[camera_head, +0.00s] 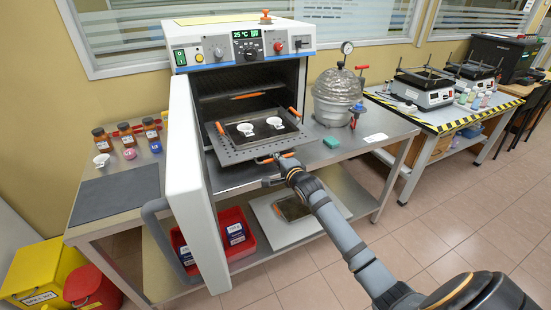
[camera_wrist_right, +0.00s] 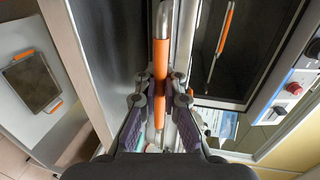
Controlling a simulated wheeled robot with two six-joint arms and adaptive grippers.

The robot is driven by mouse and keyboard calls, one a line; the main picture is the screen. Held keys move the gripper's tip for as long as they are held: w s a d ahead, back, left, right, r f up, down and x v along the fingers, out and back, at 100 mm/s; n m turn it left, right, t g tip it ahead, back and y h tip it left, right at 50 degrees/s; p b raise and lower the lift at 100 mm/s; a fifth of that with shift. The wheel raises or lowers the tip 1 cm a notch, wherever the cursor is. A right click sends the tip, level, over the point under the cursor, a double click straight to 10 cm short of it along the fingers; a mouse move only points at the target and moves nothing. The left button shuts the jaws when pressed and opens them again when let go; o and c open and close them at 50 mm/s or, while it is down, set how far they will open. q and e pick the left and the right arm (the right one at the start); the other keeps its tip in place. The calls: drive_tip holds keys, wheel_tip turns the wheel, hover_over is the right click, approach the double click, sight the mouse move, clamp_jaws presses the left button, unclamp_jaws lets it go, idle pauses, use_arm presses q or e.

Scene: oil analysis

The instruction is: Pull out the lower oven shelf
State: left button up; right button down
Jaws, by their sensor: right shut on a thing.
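The oven (camera_head: 250,70) stands on the steel bench with its white door (camera_head: 192,190) swung open to the left. The lower oven shelf (camera_head: 228,156), a grey perforated plate, sticks out of the oven's front. On it lies a dark tray (camera_head: 243,142) with orange side handles and two white dishes (camera_head: 275,122). My right gripper (camera_head: 284,161) is at the shelf's front edge, shut on an orange bar handle. The handle (camera_wrist_right: 161,60) runs between the fingers of the right gripper (camera_wrist_right: 160,92) in the wrist view. My left gripper is in neither view.
An orange handle (camera_head: 248,95) of an upper shelf shows inside the oven. A metal pressure vessel (camera_head: 338,98) stands right of the oven. Below the bench top are a red bin (camera_head: 252,242) and a white board (camera_head: 310,228). The floor at right is clear.

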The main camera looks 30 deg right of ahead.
drive_tip(key=c, duration=1.5)
unclamp_jaws()
drive_tip(key=shift+s+a+r, duration=0.1)
drive_tip(key=shift+s+r, duration=0.3)
drive_tip(key=shift+s, duration=1.55)
drive_tip(key=shift+s+a+r, duration=0.1)
drive_tip(key=shift+s+r, duration=0.3)
drive_tip(key=shift+s, duration=1.55)
drive_tip(key=shift+s+a+r, duration=0.1)
drive_tip(key=shift+s+r, duration=0.3)
drive_tip(key=shift+s, duration=1.55)
